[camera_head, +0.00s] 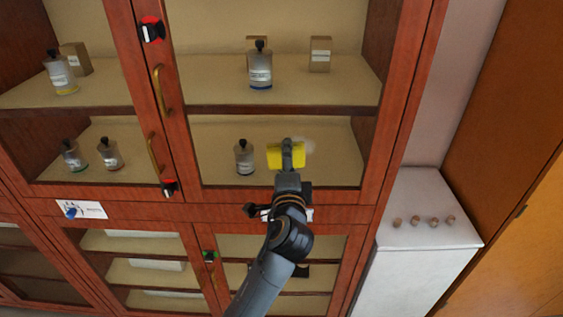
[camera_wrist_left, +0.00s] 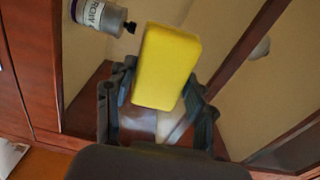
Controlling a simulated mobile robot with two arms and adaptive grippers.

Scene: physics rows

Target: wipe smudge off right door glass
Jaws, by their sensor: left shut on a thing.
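My left gripper (camera_head: 288,158) is shut on a yellow sponge (camera_head: 274,156), in front of the lower part of the cabinet's right door glass (camera_head: 215,135). The wrist view shows the sponge (camera_wrist_left: 167,68) between the two fingers (camera_wrist_left: 160,105). A faint whitish smudge (camera_head: 306,146) shows on the glass at the sponge's right edge; the sponge may cover part of it. I cannot tell whether the sponge touches the glass. The right door has a brass handle (camera_head: 161,90) on its left side. My right gripper is not in view.
Bottles stand behind the glass, one (camera_head: 244,157) left of the sponge and one (camera_head: 260,66) on the shelf above. A white cabinet (camera_head: 425,240) with several small round brown things on top stands at the right. Below are lower glass doors (camera_head: 150,270).

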